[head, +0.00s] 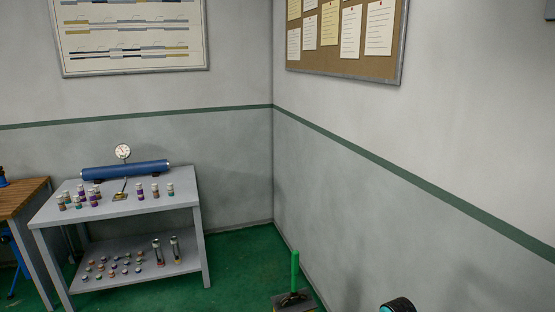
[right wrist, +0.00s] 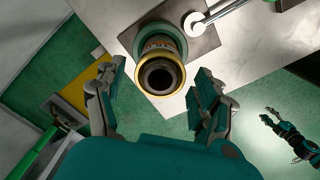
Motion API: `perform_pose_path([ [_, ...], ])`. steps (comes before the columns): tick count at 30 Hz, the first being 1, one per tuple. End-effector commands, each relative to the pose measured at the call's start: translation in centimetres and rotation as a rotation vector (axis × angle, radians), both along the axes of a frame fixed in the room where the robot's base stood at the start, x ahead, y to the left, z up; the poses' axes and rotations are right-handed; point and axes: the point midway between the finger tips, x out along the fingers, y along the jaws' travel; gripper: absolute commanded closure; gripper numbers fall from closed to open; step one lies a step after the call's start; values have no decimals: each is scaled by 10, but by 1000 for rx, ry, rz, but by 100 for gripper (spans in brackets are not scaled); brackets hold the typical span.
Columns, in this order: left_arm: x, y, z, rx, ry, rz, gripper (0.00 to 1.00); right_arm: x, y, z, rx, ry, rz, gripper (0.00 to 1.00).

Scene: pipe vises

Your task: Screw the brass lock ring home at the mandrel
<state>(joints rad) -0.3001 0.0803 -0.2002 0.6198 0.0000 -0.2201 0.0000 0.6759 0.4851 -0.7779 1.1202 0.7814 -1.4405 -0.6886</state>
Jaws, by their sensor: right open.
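In the right wrist view, a short round stack stands out from a dark square plate. It has a green collar (right wrist: 182,40) at the plate and a brass ring (right wrist: 182,84) at the near end, around a dark hollow end (right wrist: 160,76) that looks like the mandrel. My right gripper (right wrist: 158,88) is open, with one finger left of the ring and one right, both apart from it. How far the ring is screwed on cannot be told. My left gripper (right wrist: 268,116) seems to be the small teal and dark one at the right edge; its opening is unclear.
In the head view, a grey table (head: 170,203) at the left carries a blue cylinder (head: 125,170), a dial gauge (head: 123,152) and several small jars. A green post (head: 295,270) stands near the wall. Green floor between is clear.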

Motion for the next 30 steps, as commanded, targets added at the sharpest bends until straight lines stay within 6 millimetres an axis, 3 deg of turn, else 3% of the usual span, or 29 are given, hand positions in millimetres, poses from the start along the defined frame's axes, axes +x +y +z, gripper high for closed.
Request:
perform_pose_path([
  [6, 0, 0, -8, 0, 0, 0, 60, 1, -1, -1, -2, -2, 396, 30],
  [16, 0, 0, -15, 0, 0, 0, 60, 1, -1, -2, -2, -1, 713, 30],
  [30, 0, 0, -40, 0, 0, 0, 60, 1, 0, -2, -3, 0, 1620, 30],
])
